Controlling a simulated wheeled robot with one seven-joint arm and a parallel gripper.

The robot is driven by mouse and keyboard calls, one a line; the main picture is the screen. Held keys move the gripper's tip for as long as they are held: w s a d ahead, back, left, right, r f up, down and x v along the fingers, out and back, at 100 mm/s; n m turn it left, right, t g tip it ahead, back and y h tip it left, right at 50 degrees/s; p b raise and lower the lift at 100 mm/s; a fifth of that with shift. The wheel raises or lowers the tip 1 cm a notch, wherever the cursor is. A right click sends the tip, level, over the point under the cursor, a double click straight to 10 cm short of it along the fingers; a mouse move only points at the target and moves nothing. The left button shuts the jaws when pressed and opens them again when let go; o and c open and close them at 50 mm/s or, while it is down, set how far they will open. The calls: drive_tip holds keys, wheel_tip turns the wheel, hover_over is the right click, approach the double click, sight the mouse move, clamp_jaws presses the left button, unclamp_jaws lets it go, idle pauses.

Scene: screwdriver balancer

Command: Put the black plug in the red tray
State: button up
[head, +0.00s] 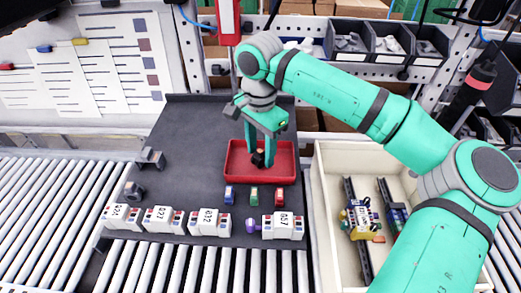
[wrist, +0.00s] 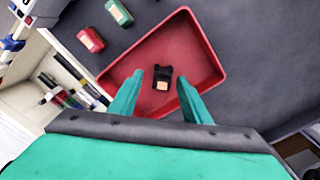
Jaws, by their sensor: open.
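The red tray (head: 283,163) lies on the dark mat in the middle of the head view. It also shows in the wrist view (wrist: 205,45). The black plug (wrist: 161,78), with a pale orange patch, is inside the red tray's outline, and in the head view it shows as a dark shape (head: 258,158) by the fingertips. My gripper (head: 259,160) is over the tray, pointing down. In the wrist view its two teal fingers (wrist: 174,76) are apart, with the plug seen between them and a gap on each side. I cannot tell whether the plug touches the tray floor.
Small blue (head: 229,195), green (head: 254,196) and red (head: 279,197) plugs stand in front of the tray. Behind the front edge is a row of white labelled blocks (head: 209,222). A cream bin (head: 325,215) with rails stands right. The mat (head: 187,125) left of the tray is clear.

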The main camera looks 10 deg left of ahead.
wheel_tip(320, 180, up, 10)
drive_tip(key=shift+r, duration=0.25)
idle(0.6)
